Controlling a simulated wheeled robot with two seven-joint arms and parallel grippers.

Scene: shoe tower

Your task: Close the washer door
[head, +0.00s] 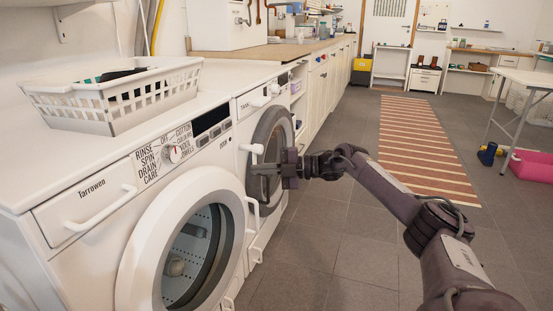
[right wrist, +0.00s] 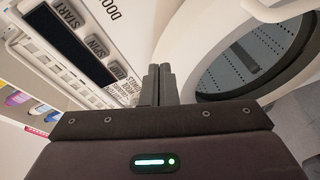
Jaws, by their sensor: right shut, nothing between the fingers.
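The near washer (head: 52,235), labelled Tarrowen, stands at the left in the head view. Its round door (head: 140,262) has a thick white ring, and the perforated drum shows through the middle; I cannot tell from this angle how far the door stands from the body. A white ring around a perforated drum (right wrist: 192,50) also fills the upper right of the right wrist view. My right gripper (head: 256,169) is shut and empty, pointing left in front of the second machine's dark round door (head: 285,130). Its closed fingers show in the right wrist view (right wrist: 155,82). My left gripper is out of view.
A white basket (head: 112,115) with dark items sits on top of the near washer. White cabinets with a wooden worktop (head: 240,54) run along the wall behind. The tiled floor (head: 335,225) to the right is open, with a striped rug (head: 425,140) farther back.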

